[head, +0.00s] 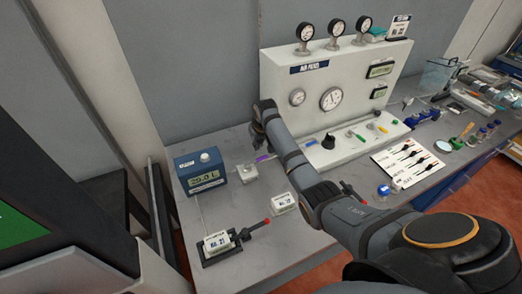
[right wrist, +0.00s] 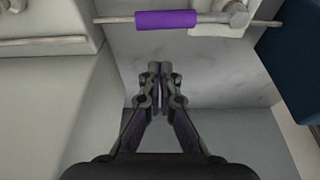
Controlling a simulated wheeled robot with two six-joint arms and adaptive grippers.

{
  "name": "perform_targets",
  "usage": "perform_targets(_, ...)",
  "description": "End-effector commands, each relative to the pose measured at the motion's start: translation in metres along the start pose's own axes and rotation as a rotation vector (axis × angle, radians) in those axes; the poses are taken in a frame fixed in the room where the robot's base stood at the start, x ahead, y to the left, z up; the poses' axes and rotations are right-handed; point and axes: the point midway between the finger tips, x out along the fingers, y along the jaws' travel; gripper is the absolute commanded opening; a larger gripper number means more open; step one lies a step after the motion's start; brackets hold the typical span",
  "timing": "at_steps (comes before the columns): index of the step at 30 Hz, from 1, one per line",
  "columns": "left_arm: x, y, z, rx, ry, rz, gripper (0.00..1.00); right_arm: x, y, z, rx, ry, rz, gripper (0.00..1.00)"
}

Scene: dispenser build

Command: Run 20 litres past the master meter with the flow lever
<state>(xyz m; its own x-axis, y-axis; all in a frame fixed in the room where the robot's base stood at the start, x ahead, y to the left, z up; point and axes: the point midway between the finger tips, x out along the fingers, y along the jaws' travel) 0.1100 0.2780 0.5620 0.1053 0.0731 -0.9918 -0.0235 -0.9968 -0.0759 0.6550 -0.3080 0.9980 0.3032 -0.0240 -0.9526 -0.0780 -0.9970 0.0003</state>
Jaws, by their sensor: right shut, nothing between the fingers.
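A blue meter box (head: 205,172) stands at the left end of the bench. Its display (head: 206,180) appears to read 25.0 L, though the digits are small. A lever with a purple grip (head: 264,158) lies just right of the box; in the right wrist view the purple grip (right wrist: 165,20) lies across the top, joined to a pale metal fitting (right wrist: 235,14). My right gripper (right wrist: 160,70) is shut and empty, apart from the purple grip, over a grey surface. In the head view, my right gripper (head: 258,122) is near the panel's left edge, partly hidden by its own arm.
A white gauge panel (head: 330,75) rises behind, with green (head: 361,138) and yellow (head: 382,128) levers on its ledge. A black device with a red tip (head: 240,238) and a No. 21 tag (head: 217,241) lies in front.

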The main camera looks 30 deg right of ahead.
Motion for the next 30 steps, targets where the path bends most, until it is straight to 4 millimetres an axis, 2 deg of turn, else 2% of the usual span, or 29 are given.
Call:
perform_targets(3,-0.004,0.0,0.002,0.0,-0.004,0.0,0.4,0.019,-0.001,0.0,0.0,-0.002,-0.001,0.0)
perform_targets(4,-0.014,-0.001,0.002,0.0,-0.006,0.0,0.4,0.01,0.0,0.004,-0.001,0.0,0.0,0.0)
perform_targets(6,-0.023,-0.002,0.003,0.0,-0.009,0.0,0.4,0.004,0.0,0.014,-0.001,0.0,0.001,0.0)
perform_targets(12,-0.035,-0.003,0.002,0.0,-0.009,0.0,0.4,-0.003,0.0,0.031,0.0,0.0,0.0,0.0)
perform_targets(24,-0.035,-0.003,0.0,0.0,-0.006,0.0,0.4,-0.002,0.0,0.035,0.0,0.001,-0.001,0.0)
perform_targets(30,-0.028,-0.002,-0.001,0.0,-0.003,0.0,0.4,0.002,0.0,0.03,0.017,0.001,0.005,0.0)
